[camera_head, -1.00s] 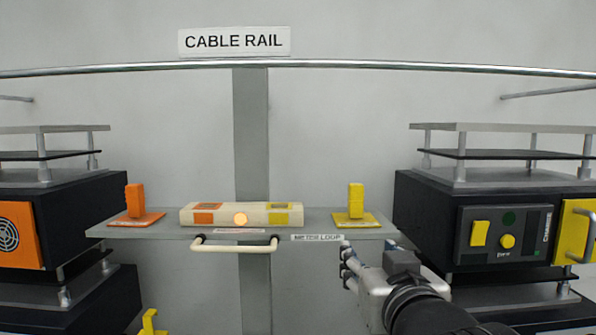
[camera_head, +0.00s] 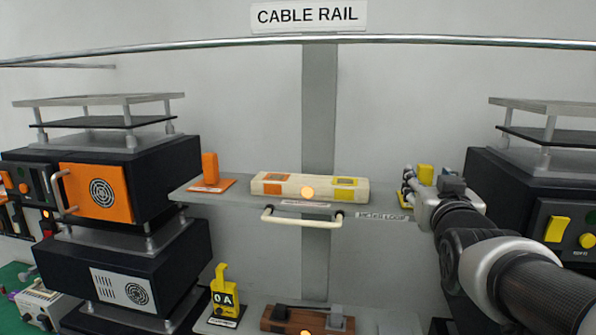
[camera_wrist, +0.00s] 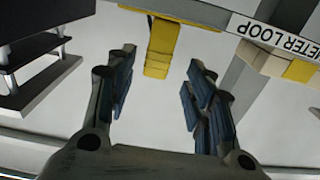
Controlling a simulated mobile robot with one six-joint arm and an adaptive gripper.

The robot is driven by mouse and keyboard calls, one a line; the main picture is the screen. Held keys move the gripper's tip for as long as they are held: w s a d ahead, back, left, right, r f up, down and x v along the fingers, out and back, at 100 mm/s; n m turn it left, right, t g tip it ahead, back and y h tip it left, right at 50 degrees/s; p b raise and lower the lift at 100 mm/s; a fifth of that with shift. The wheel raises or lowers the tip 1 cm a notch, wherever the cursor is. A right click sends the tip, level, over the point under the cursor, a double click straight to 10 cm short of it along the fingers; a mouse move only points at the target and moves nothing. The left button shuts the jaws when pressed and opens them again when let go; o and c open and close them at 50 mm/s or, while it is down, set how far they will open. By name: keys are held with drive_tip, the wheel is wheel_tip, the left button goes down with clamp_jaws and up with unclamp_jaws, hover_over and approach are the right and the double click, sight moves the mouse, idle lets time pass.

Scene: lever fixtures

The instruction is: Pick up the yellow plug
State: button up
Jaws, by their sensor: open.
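The yellow plug (camera_head: 425,173) stands upright on its yellow base at the right end of the grey shelf (camera_head: 385,197). In the head view my gripper (camera_head: 408,186) hides its lower part. In the wrist view the yellow plug (camera_wrist: 159,48) shows ahead, between the lines of the two open fingers. My gripper (camera_wrist: 160,88) is open and empty, and the plug appears beyond the fingertips. I cannot tell the exact gap between them.
An orange plug (camera_head: 210,169) stands at the shelf's left end. A cream block (camera_head: 309,187) with orange and yellow patches lies mid-shelf. A white handle (camera_head: 300,219) juts below the shelf front. Dark equipment stacks stand left (camera_head: 140,250) and right (camera_head: 510,190).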

sight(425, 179)
drive_tip(key=shift+f+p+x, duration=0.15)
drive_tip(key=shift+p+x, duration=0.2)
drive_tip(key=shift+x, duration=0.55)
drive_tip(key=shift+f+p+x, duration=0.15)
drive_tip(key=shift+p+x, duration=0.2)
drive_tip(key=shift+x, duration=0.6)
drive_tip(key=shift+f+p+x, duration=0.2)
drive_tip(key=shift+p+x, duration=0.15)
drive_tip(key=shift+x, duration=0.55)
drive_tip(key=shift+s+d+r, duration=0.1)
drive_tip(key=shift+s+d, duration=0.05)
drive_tip(key=shift+s, duration=0.1)
drive_tip(key=shift+c, duration=0.5)
drive_tip(key=c, duration=0.3)
clamp_jaws()
